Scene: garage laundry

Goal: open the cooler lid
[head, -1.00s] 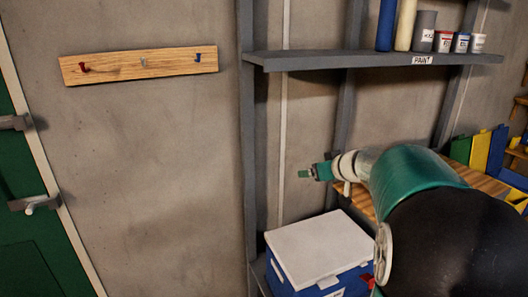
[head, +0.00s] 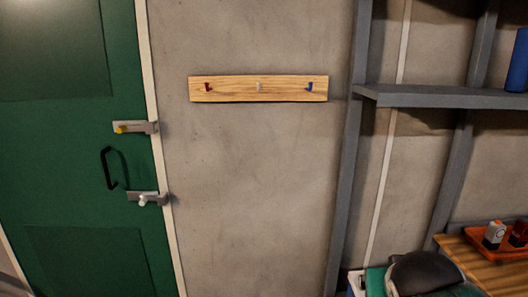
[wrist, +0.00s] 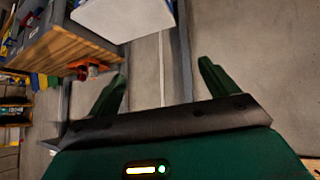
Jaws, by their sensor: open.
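The cooler (wrist: 125,16) shows at the top edge of the wrist view, cut off by the frame, with its pale lid towards me. In the head view only a small white and blue part of the cooler (head: 355,284) shows at the bottom edge, beside my green and black arm, which hides the rest. I cannot tell the lid's angle from this. My gripper (wrist: 162,84) is open in the wrist view, its two green fingers wide apart. Nothing is between them, and the cooler lies beyond the fingertips, apart from them. The gripper's fingers do not show in the head view.
A wooden bench (head: 485,262) with an orange tray (head: 507,240) stands at the lower right. A grey shelf (head: 445,97) is above it. A hook board (head: 258,89) hangs on the bare wall, and a green door (head: 75,150) is at the left.

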